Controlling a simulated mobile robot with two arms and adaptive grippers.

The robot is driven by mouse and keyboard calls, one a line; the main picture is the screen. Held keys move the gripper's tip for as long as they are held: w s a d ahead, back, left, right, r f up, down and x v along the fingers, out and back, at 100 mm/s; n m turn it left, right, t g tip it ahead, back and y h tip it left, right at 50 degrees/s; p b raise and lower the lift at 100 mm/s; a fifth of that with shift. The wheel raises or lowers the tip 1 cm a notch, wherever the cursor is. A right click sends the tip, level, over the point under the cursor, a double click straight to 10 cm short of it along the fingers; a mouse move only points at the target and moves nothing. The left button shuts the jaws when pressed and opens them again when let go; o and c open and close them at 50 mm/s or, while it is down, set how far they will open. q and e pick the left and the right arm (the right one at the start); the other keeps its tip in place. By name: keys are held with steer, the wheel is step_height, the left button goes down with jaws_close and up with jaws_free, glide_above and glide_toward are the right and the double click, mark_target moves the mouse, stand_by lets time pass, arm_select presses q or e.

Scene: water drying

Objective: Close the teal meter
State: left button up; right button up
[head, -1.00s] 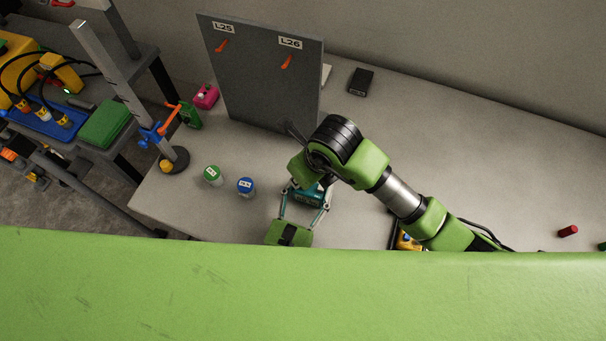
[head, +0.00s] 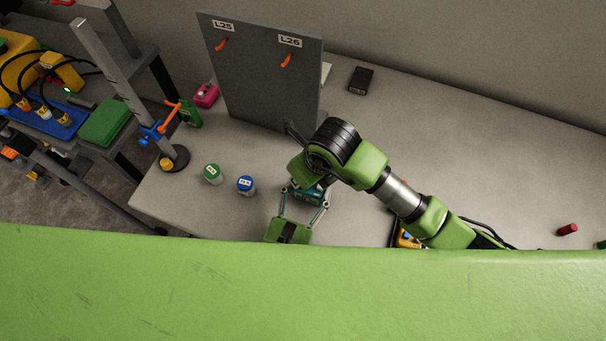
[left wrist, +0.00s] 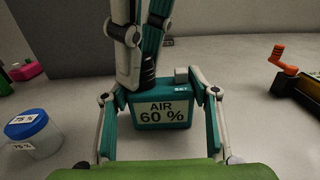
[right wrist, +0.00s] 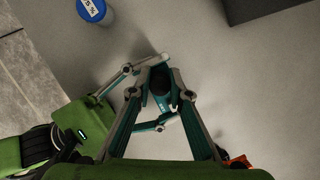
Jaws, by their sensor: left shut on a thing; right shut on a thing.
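The teal meter (head: 308,196) stands on the table near its front edge. In the left wrist view its display (left wrist: 163,113) reads "AIR 60 %". My left gripper (left wrist: 155,88) is shut on the meter's body, one finger on each side. My right gripper (right wrist: 160,66) comes from above and is shut on the black cylindrical part (left wrist: 148,72) on top of the meter. That black part (right wrist: 160,84) also shows between the right fingertips. In the head view my right wrist hides the right fingertips. Whether the black part is seated fully cannot be told.
Jars with green (head: 213,173) and blue (head: 246,185) lids stand left of the meter. A grey panel (head: 262,75) with orange hooks stands behind. A yellow device (head: 408,240) lies close on the right, partly hidden by my arm. The table's back right is mostly clear.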

mark_target(312, 194)
arm_select(q)
steer(key=shift+s+d+r, duration=0.1)
steer(key=shift+d, duration=0.15)
arm_select(e)
steer(key=shift+s+d+f, duration=0.1)
steer(key=shift+d+f, duration=0.05)
steer(key=shift+f, duration=0.3)
steer(key=o, duration=0.8)
arm_select(q)
steer(key=shift+a, duration=0.1)
arm_select(e)
steer(key=shift+o, duration=0.2)
steer(key=shift+r, duration=0.1)
steer(key=shift+r, duration=0.25)
arm_select(q)
steer(key=shift+a, duration=0.1)
arm_select(e)
steer(key=v, duration=1.1)
steer(key=shift+r, duration=0.25)
